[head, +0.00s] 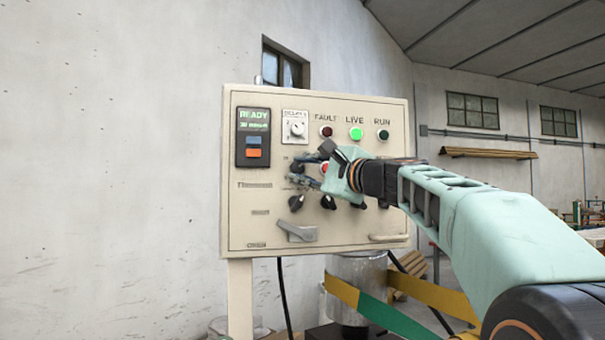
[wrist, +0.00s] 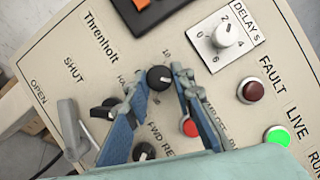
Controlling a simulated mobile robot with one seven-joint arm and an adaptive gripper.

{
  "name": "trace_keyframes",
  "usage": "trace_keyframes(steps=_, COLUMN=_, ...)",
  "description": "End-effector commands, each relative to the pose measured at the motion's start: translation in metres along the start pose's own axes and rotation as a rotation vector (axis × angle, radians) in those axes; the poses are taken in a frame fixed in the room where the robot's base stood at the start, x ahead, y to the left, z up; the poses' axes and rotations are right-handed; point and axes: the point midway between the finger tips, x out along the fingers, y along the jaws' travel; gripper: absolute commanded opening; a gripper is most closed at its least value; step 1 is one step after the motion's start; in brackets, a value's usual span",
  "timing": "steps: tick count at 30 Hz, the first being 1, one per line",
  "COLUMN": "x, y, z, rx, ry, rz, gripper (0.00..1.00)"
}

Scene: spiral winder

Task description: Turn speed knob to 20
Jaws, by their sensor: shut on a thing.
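A black round knob (wrist: 159,77) with a white pointer line sits on the beige control panel (head: 240,215), with a "10" mark above it in the wrist view. Its name label is hidden, so I cannot read whether it says speed. My gripper (wrist: 157,84) has its blue fingers on both sides of this knob and is shut on it. In the head view my gripper (head: 303,172) reaches the panel from the right and mostly covers the knob. The display (head: 253,120) reads READY in green; its smaller line is hard to read.
A white DELAY dial (wrist: 227,35), dark red FAULT lamp (wrist: 252,90) and lit green LIVE lamp (wrist: 277,136) are on the panel. A red button (wrist: 189,127) sits close beside my right finger. Other black knobs (head: 296,202) and a grey lever (head: 297,232) lie lower.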

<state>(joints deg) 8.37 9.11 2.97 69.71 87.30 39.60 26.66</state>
Motion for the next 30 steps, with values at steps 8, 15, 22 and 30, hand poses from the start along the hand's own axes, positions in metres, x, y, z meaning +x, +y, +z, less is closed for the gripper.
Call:
trace_keyframes(steps=8, x=0.0, y=-0.001, z=0.0, rx=0.004, ry=0.001, rz=-0.003, gripper=0.0)
trace_keyframes(steps=15, x=0.0, y=-0.001, z=0.0, rx=0.003, ry=0.001, rz=-0.003, gripper=0.35)
trace_keyframes(steps=22, x=0.0, y=-0.001, z=0.0, rx=0.002, ry=0.001, rz=-0.002, gripper=0.4)
trace_keyframes(steps=30, x=-0.017, y=-0.002, z=-0.001, rx=0.001, ry=0.003, rz=-0.002, gripper=0.4)
